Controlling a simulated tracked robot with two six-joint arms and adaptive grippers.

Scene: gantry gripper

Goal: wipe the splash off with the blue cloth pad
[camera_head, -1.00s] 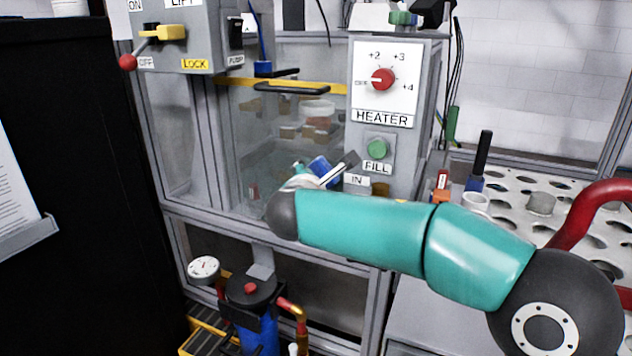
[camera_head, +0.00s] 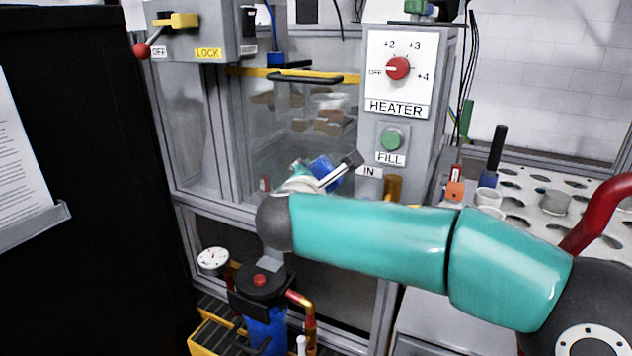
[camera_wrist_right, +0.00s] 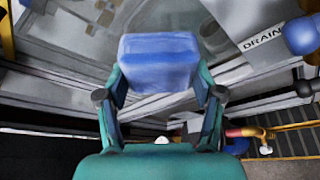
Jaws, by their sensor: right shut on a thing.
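My right gripper (camera_head: 333,174) is shut on the blue cloth pad (camera_head: 322,169) and holds it in front of the tank's clear front pane (camera_head: 285,150), left of the IN label. In the right wrist view the pad (camera_wrist_right: 160,62) sits between the two fingertips of my right gripper (camera_wrist_right: 160,92), its broad face toward the pane. I cannot tell whether the pad touches the pane. Brownish blurred patches (camera_head: 330,122) show at the pane above the pad; I cannot tell whether they are the splash or things behind the glass. My left gripper is not in view.
A heater panel (camera_head: 397,100) with a red knob and green FILL button stands right of the pane. A black-and-yellow handle bar (camera_head: 300,77) crosses above. A blue filter with gauge (camera_head: 262,300) is below. A perforated rack (camera_head: 540,215) is at right.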

